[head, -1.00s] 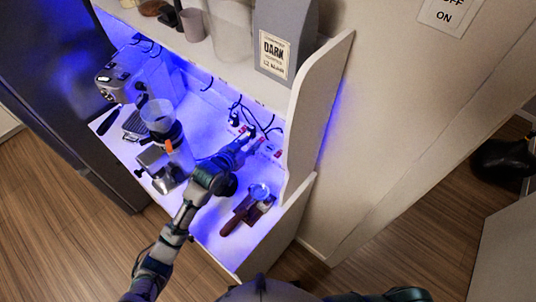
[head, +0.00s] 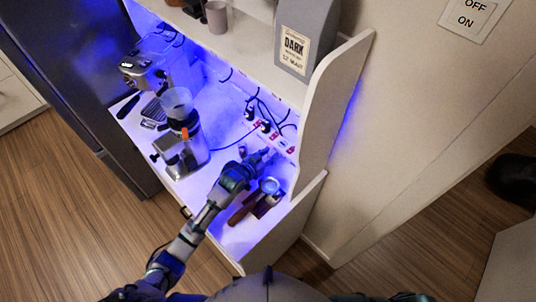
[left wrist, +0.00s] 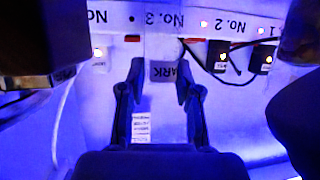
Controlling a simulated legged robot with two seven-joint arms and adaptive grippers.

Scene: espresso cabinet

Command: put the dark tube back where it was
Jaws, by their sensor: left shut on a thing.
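My left gripper (head: 262,157) reaches over the cabinet's worktop, close to the power strip at the back. In the left wrist view its two fingers (left wrist: 160,78) are closed on the dark tube (left wrist: 168,72). Only a small grey end of the tube with the letters "ARK" shows between the fingers; the rest is hidden. My right gripper is not in view.
A power strip (head: 282,143) with lit switches and black cables lies behind the gripper. A brown-handled portafilter (head: 240,213) lies near my left wrist. A grinder (head: 181,128) and an espresso machine (head: 143,69) stand to the left. A "DARK" bag (head: 295,45) stands on the upper shelf.

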